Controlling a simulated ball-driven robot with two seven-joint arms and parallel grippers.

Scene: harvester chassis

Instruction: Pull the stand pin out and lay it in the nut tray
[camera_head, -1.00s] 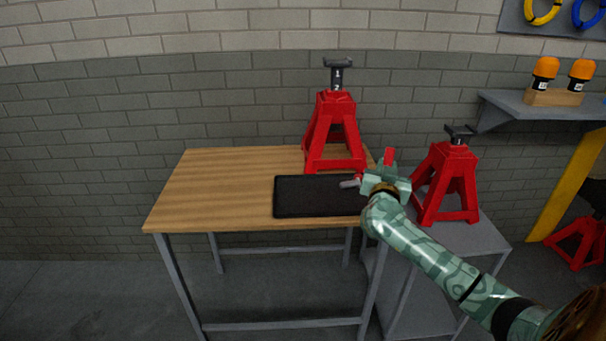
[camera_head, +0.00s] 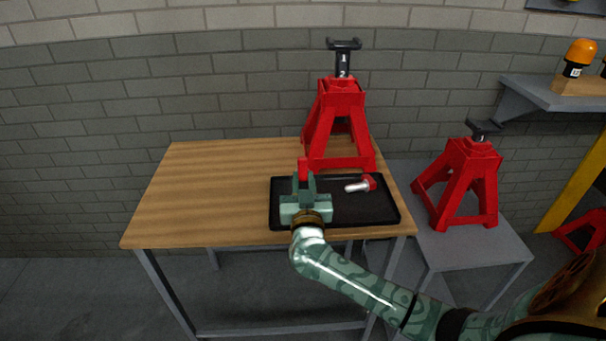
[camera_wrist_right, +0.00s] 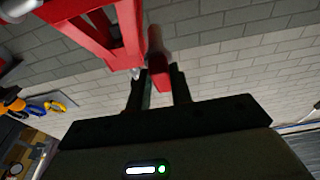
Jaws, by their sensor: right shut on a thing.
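My right gripper (camera_head: 303,187) is over the left part of the black nut tray (camera_head: 345,222) on the wooden table. It is shut on a red piece, apparently the stand pin (camera_head: 303,167), which sticks up past the fingers. The red piece also shows between the fingers in the right wrist view (camera_wrist_right: 158,62); no metal shaft can be made out on it. Another pin (camera_head: 357,186), with a silver shaft and red head, lies in the upper right of the tray. A red jack stand (camera_head: 340,98) stands behind the tray. My left gripper is not in view.
A second red jack stand (camera_head: 463,180) stands on a lower grey table (camera_head: 480,245) to the right. A grey shelf (camera_head: 545,92) holds an orange-topped bottle (camera_head: 579,57). The left of the wooden table (camera_head: 200,195) is clear.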

